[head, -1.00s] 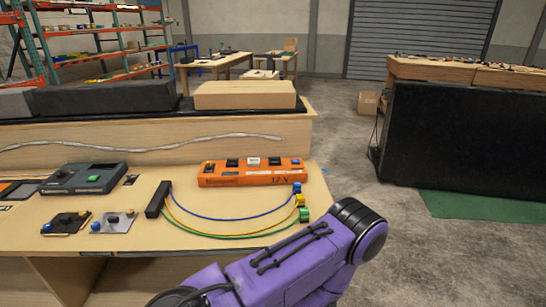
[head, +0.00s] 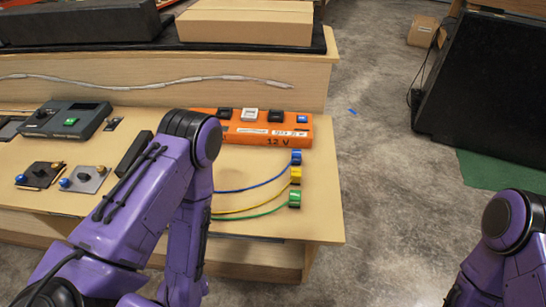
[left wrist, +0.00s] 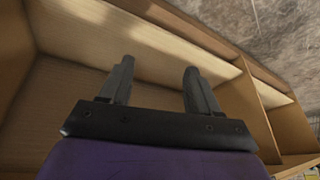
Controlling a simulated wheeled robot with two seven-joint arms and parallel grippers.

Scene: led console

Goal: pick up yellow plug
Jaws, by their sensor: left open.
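The yellow plug (head: 296,176) lies on the right part of the wooden table, at the end of a yellow cable. It sits between the blue plug (head: 296,157) and the green plug (head: 295,199). My left arm crosses the table to the left of the plugs, hiding part of the cables, and its gripper is hidden in the head view. In the left wrist view my left gripper (left wrist: 158,72) is open and empty, facing the table's wooden shelf structure; no plug shows there. My right arm shows at the right edge, with its gripper out of view.
An orange 12 V strip (head: 270,132) lies behind the plugs. A dark console (head: 68,121), a black block (head: 133,153) and two small switch plates (head: 85,179) are on the left. The table's right edge is close to the plugs, with open floor beyond.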

